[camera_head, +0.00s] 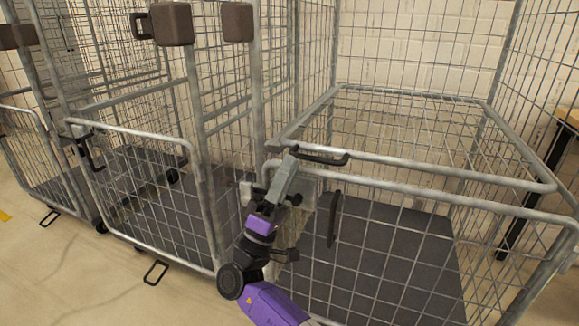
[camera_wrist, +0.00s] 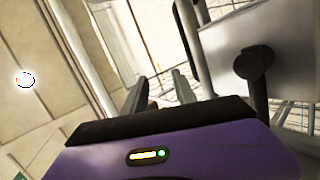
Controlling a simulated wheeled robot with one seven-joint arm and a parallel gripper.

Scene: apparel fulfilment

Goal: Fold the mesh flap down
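The mesh flap (camera_head: 420,164) is a grey tube frame with wire mesh on the right-hand roll cage. It lies roughly level at the top of the cage's mesh front panel (camera_head: 385,245). A black handle (camera_head: 320,156) sits at its front left. My gripper (camera_head: 290,165) is at the front left corner of the cage, close to that handle. In the wrist view its two fingers (camera_wrist: 160,88) stand apart with nothing seen between them. A pale plate with a black knob (camera_wrist: 254,64) is to their right. Contact with the handle cannot be told.
Another roll cage (camera_head: 140,190) stands close on the left, with upright posts (camera_head: 200,110) between the cages. A white block wall (camera_head: 420,50) is behind. Bare floor (camera_head: 60,270) lies at front left.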

